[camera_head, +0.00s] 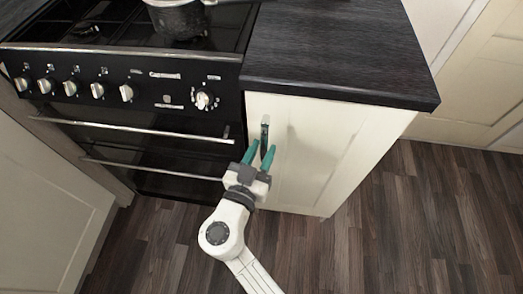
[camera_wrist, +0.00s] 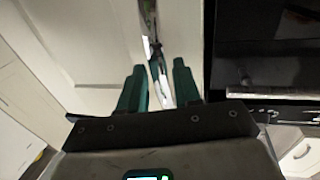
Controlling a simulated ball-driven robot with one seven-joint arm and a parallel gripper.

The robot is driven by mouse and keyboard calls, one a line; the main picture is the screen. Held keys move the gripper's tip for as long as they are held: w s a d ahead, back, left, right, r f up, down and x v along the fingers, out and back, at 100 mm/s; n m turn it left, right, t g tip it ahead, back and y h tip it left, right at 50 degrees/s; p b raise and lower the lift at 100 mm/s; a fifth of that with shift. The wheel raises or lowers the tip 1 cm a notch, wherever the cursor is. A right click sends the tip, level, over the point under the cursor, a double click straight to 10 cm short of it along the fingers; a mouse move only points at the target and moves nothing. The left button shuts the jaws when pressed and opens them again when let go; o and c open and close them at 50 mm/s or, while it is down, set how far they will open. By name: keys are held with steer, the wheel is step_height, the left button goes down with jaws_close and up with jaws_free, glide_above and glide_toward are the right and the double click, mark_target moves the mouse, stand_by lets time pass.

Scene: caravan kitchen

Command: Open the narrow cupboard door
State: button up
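The narrow cupboard door (camera_head: 325,150) is cream, sits under the dark worktop right of the oven, and looks closed. Its upright metal handle (camera_head: 265,125) is near the door's left edge at the top. My gripper (camera_head: 260,152) has its green fingers at the handle's lower part. In the wrist view, my gripper (camera_wrist: 157,82) is open, with one finger on each side of the handle (camera_wrist: 151,40). A gap shows between the fingers and the handle runs into it. Whether either finger touches the handle cannot be told.
The black oven (camera_head: 170,135) with its knobs and rail handles stands directly left of the door. A dark worktop (camera_head: 340,50) overhangs the door. A pot (camera_head: 178,20) sits on the hob. The wooden floor (camera_head: 400,230) at the right is clear.

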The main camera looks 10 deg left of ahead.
steer(key=shift+c, duration=0.4)
jaws_close()
stand_by(1.0)
